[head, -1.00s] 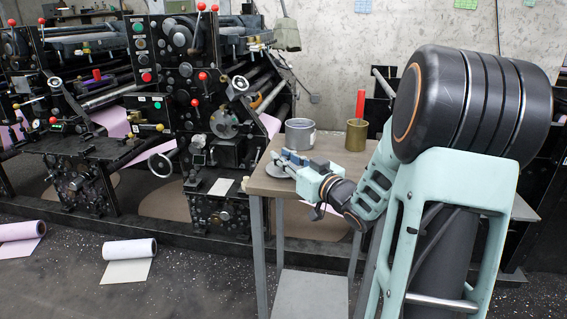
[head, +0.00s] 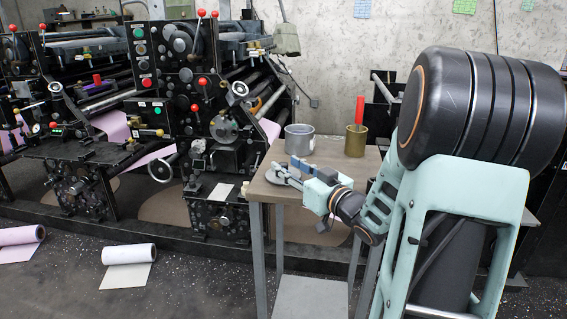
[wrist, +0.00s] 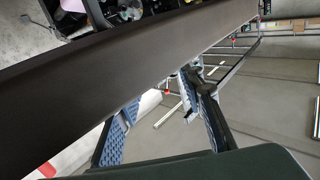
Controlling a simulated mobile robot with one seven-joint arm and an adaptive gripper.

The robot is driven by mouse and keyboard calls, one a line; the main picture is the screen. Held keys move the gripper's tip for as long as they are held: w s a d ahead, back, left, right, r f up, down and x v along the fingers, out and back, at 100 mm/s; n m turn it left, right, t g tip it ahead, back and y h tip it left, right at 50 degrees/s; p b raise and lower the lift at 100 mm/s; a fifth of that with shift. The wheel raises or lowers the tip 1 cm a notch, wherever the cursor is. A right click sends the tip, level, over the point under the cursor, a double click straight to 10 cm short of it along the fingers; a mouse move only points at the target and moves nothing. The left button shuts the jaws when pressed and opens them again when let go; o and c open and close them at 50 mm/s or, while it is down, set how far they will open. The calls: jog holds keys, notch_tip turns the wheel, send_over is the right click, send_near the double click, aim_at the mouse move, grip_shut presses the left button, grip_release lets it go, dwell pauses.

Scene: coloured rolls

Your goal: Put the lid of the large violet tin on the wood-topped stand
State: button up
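The wood-topped stand (head: 335,158) is right of centre in the head view. A flat grey disc, apparently the lid (head: 281,178), lies at its left front corner. My gripper (head: 298,165) is just right of and over this disc. In the wrist view, the fingers (wrist: 160,115) are spread with a clear gap between them; their tips lie against or behind a dark band. A large grey tin (head: 299,138) stands open on the stand behind my gripper; I see no clearly violet tin.
A brass-coloured tin (head: 355,142) with a red roll (head: 360,110) stands on the stand's back right. A broad dark brown surface (wrist: 120,75), not identifiable for certain, crosses the wrist view. Black printing machines (head: 215,130) stand at left. A white roll (head: 129,254) lies on the floor.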

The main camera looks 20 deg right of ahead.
jog(key=s, duration=0.3)
jog(key=s+d, duration=0.1)
jog(key=s, duration=0.2)
jog(key=s+p, duration=0.1)
jog(key=s, duration=0.2)
jog(key=shift+s+d, duration=0.1)
jog(key=shift+d, duration=0.3)
